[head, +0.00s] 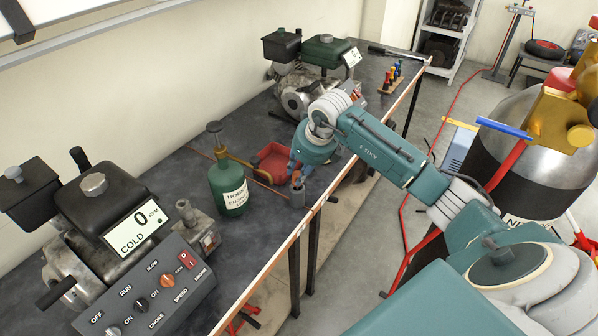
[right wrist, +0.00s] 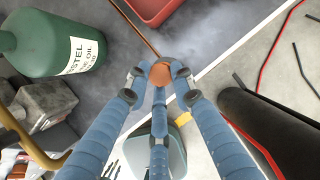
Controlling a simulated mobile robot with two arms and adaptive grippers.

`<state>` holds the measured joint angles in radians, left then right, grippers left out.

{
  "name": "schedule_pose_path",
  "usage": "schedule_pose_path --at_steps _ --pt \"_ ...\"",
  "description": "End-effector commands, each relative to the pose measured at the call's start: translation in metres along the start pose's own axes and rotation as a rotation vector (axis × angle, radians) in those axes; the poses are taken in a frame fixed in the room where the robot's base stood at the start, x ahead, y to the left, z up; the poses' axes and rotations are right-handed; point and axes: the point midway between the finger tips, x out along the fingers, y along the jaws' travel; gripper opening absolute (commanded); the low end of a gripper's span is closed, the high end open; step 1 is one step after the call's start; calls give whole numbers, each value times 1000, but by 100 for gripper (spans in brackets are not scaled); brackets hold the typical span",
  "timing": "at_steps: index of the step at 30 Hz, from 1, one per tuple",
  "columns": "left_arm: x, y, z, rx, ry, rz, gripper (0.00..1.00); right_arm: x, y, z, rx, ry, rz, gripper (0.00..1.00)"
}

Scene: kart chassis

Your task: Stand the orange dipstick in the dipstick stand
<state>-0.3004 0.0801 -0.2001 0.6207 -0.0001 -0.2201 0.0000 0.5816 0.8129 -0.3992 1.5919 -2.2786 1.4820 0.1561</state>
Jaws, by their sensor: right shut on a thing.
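The orange dipstick (right wrist: 160,74) is in my right gripper (right wrist: 160,70), its orange end between the blue fingertips in the right wrist view. My left gripper is not in view.
A green oil bottle (head: 229,185) stands left of the gripper. A red tray (head: 268,160) lies just behind it. An engine with a control box (head: 150,290) fills the near left. Another engine (head: 318,80) stands at the far end. Bare bench (head: 170,180) lies left of the bottle.

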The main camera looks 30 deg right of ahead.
Motion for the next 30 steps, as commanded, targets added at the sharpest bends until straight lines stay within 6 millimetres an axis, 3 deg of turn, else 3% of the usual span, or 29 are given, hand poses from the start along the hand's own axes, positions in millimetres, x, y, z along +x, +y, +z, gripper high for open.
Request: schedule_pose_path --at_steps 25,26,28,30 --pt "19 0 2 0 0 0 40 22 0 -8 0 0 0 1" --pt "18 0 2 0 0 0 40 21 0 -8 0 -1 0 27" --pt "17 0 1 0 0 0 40 20 0 -8 0 0 0 41" --pt "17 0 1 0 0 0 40 20 0 -8 0 0 0 45"
